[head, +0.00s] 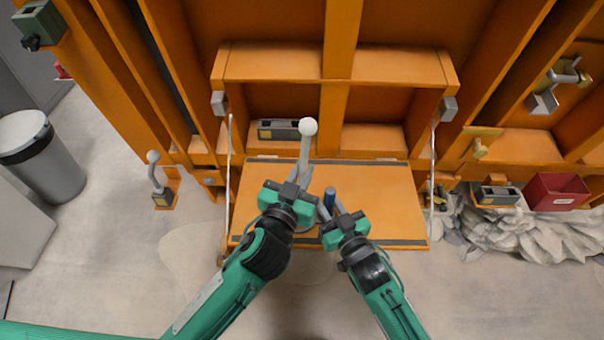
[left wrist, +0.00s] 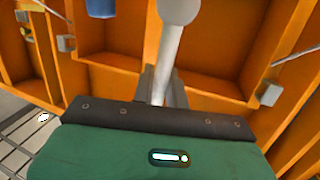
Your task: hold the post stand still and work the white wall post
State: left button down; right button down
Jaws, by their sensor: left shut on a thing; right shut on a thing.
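A white post (head: 307,143) with a ball on top stands upright over the orange fold-down shelf. My left gripper (head: 303,180) is shut on its shaft below the ball. The post (left wrist: 166,60) also rises between the fingers in the left wrist view. My right gripper (head: 336,207) is shut beside it, lower and to the right, on a blue upright (head: 330,195) that seems to belong to the post stand. The blue part (left wrist: 100,8) shows at the top of the left wrist view. The stand's grey base is mostly hidden behind my grippers.
The orange shelf (head: 385,190) hangs on two white stays below open wall compartments. A second ball-topped white post (head: 154,172) is on a bracket at the left. A red bin (head: 556,192) and grey rocks (head: 525,232) are at the right, a grey waste bin (head: 45,165) far left.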

aim_at(302, 120)
pick_arm(q)
notch_tip(302, 120, up, 12)
jog(key=shift+r, duration=0.1)
dwell(0.5)
dwell(0.4)
jog(key=shift+r, duration=1.3)
jog(key=shift+r, duration=0.15)
jog(key=shift+r, duration=1.25)
pick_arm(e)
jog(key=c, duration=1.1)
grip_release()
jog(key=shift+c, duration=0.2)
